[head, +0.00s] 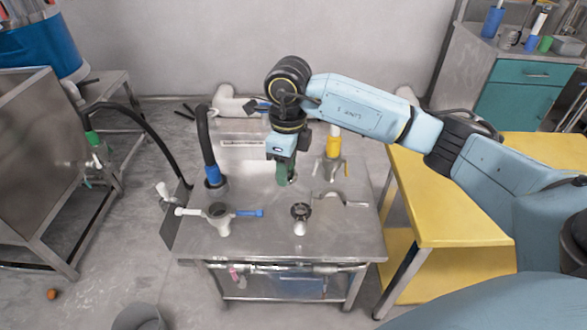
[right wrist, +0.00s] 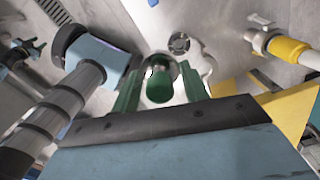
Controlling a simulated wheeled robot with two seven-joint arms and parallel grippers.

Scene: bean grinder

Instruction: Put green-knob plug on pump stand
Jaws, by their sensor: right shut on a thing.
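My right gripper (head: 285,178) points down over the far middle of the metal pump stand (head: 350,245). In the right wrist view its two green fingers (right wrist: 161,92) are shut on the green-knob plug (right wrist: 160,86), with the round green knob between them. The plug's lower part is mostly hidden behind the knob, and I cannot tell whether it touches the stand. In the head view the fingers hide most of the plug. My left gripper is not in view.
On the stand are a blue-collared black hose (head: 208,145), a yellow-collared pipe (head: 333,148), a blue-handled valve fitting (head: 217,212) and a dark-topped fitting (head: 300,212). A yellow table (head: 440,190) adjoins on the right. The stand's front is mostly clear.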

